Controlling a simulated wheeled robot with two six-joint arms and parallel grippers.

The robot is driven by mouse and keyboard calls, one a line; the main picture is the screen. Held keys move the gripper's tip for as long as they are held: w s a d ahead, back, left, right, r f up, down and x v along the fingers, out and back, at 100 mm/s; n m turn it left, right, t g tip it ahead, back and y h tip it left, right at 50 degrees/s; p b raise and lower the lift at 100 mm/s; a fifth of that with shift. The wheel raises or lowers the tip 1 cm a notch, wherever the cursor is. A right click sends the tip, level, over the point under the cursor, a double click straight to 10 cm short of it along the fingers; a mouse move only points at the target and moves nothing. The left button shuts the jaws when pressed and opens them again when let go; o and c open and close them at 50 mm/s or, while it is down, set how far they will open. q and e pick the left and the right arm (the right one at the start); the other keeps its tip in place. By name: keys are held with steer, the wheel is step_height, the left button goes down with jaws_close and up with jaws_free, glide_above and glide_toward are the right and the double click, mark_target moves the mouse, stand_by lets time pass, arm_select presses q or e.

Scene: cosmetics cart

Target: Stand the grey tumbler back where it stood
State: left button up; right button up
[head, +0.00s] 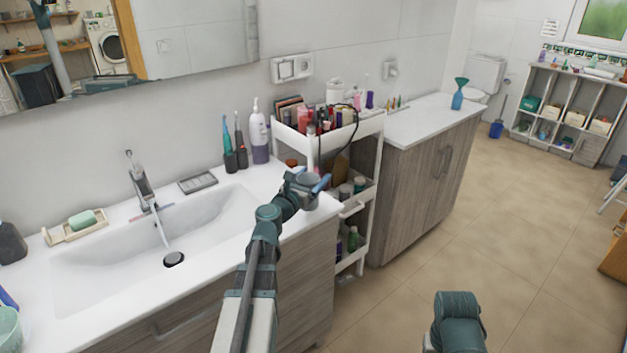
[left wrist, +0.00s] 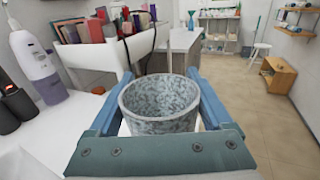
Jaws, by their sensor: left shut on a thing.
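The grey tumbler (left wrist: 158,112) has a speckled grey surface and an open round top. It is upright between the two blue fingers of my left gripper (left wrist: 158,82), which is shut on it. In the head view the tumbler (head: 310,202) is at the right end of the white washbasin counter (head: 265,190), beside the cart, partly hidden by my left gripper (head: 313,184). I cannot tell whether its base touches the counter. My right gripper is not in view; only part of my right arm shows at the bottom.
A white cart (head: 365,127) packed with cosmetics stands right beside the counter's end. A white-purple pump bottle (head: 259,135) and dark toothbrush holders (head: 236,158) stand along the wall. A grey soap tray (head: 198,182) lies behind the basin. The tap (head: 142,185) is running.

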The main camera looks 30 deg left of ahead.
mark_target(312, 180)
arm_select(q)
steer(key=w+a+f+b, duration=0.1)
steer(key=w+f+b, duration=0.1)
steer(key=w+a+f+b, duration=0.1)
steer(key=w+f, duration=0.1)
steer(key=shift+a+b, duration=0.2)
steer(key=shift+b, duration=0.2)
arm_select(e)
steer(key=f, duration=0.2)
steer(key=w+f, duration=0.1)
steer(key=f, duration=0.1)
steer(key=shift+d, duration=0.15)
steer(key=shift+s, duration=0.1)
arm_select(q)
steer(key=shift+f, duration=0.15)
steer(key=o, duration=1.2)
steer(key=shift+c, duration=0.2)
